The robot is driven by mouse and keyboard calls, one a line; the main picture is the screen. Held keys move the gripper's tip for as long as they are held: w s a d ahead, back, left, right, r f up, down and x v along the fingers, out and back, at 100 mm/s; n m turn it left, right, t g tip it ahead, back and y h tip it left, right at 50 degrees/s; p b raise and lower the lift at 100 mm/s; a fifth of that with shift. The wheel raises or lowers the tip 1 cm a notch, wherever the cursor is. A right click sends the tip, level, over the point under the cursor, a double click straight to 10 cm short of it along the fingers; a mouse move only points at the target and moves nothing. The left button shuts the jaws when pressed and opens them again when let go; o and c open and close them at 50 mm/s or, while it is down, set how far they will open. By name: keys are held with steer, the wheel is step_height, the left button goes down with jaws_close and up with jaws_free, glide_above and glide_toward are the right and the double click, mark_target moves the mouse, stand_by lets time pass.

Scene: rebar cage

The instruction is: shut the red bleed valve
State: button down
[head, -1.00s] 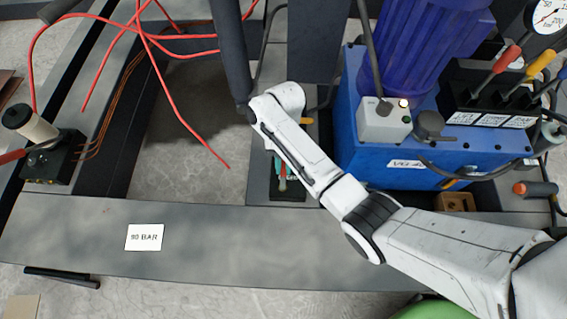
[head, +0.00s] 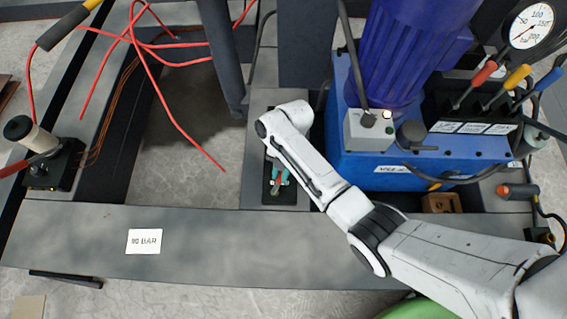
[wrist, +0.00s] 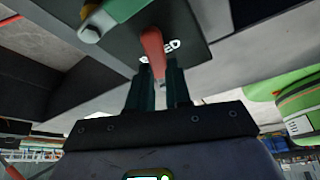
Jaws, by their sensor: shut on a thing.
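The red bleed valve lever (wrist: 153,52) stands between my gripper's fingertips (wrist: 155,76) in the wrist view. The gripper is shut on it. The lever sits over a black plate (wrist: 198,35) with white lettering, of which only "ED" is readable. A green part with a metal end (wrist: 110,14) lies beside it at the top left. In the head view the black plate (head: 290,198) shows below my wrist, with small red and teal parts on it. My arm hides most of my gripper there.
A blue power unit (head: 385,172) with a pressure gauge (head: 531,26) and coloured levers (head: 515,78) stands right of my arm. A hand pump (head: 48,160) is at the left. A "90 BAR" card (head: 144,241) lies on the grey beam (head: 215,240). Red hoses (head: 165,100) lie at the upper left.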

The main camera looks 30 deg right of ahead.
steer(key=m+p, duration=0.1)
steer(key=s+m+t+p, duration=0.1)
steer(key=m+p, duration=0.1)
steer(key=shift+s+d+r+m+y, duration=0.25)
steer(key=shift+d+r+m+y, duration=0.05)
steer(key=shift+d+m+y, duration=0.1)
steer(key=m+p, duration=0.1)
steer(key=s+m+t+p, duration=0.1)
steer(key=m+p, duration=0.1)
steer(key=shift+s+d+f+m+t, duration=0.1)
steer(key=shift+s+d+m+t, duration=0.05)
steer(key=shift+s+m+t, duration=0.2)
steer(key=m+p, duration=0.1)
steer(key=s+m+t+p, duration=0.1)
steer(key=m, duration=0.1)
steer(key=shift+s, duration=0.1)
steer(key=shift+s+a+f+m+t+h+p, duration=0.1)
steer(key=shift+s+a+m+t+h+p, duration=0.1)
steer(key=shift+m+t+p, duration=0.4)
steer(key=shift+s+a+f+m+t+h+p, duration=0.1)
steer(key=shift+s+m+p, duration=0.1)
steer(key=shift+m, duration=0.65)
steer(key=c, duration=1)
jaws_free()
steer(key=shift+c, duration=0.2)
steer(key=shift+s+r, duration=0.1)
steer(key=shift+r, duration=0.05)
steer(key=p+v, duration=0.3)
steer(key=v, duration=0.7)
steer(key=shift+r, duration=0.2)
